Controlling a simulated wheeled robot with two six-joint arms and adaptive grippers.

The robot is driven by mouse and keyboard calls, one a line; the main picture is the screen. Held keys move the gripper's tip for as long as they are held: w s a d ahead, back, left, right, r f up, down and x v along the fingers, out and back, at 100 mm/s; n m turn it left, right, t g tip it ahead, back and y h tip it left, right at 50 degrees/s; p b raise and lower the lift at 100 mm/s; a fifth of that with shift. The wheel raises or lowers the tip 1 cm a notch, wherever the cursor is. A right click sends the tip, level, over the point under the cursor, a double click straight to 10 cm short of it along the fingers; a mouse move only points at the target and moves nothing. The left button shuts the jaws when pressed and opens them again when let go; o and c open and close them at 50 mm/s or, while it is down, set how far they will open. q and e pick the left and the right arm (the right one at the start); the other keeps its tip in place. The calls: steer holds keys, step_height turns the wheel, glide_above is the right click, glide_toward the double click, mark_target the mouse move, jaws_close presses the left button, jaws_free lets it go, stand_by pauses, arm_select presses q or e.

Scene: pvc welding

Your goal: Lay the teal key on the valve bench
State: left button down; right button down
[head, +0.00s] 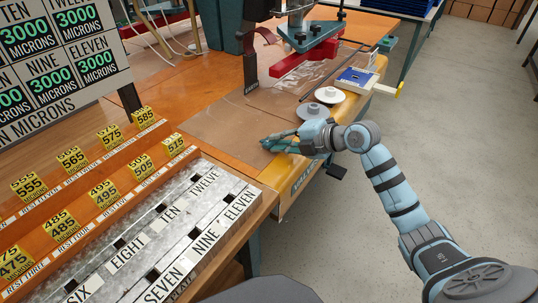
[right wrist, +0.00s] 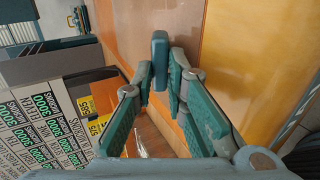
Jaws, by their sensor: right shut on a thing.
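My right gripper (head: 284,142) reaches in from the right and hangs over the front edge of the valve bench (head: 228,118), low over its brown top. In the right wrist view its two fingertips (right wrist: 162,88) are closed on the teal key (right wrist: 159,48), a small upright teal piece between them. In the head view the key is hard to tell from the teal fingers. Whether the key touches the bench top I cannot tell. My left gripper is not in view.
A slotted metal rack (head: 150,225) with numbered labels and yellow tags stands at the left front. Two round discs (head: 330,95), a blue-and-white tray (head: 357,79) and a red-based press (head: 305,58) stand farther back. Bare bench top lies left of my gripper.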

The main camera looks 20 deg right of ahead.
steer(key=c, duration=1.8)
jaws_free()
steer(key=shift+r, duration=0.1)
steer(key=shift+s+d+r+p, duration=0.2)
steer(key=shift+s+p, duration=0.1)
steer(key=p+v, duration=0.2)
steer(key=v, duration=0.5)
steer(key=shift+s, duration=0.15)
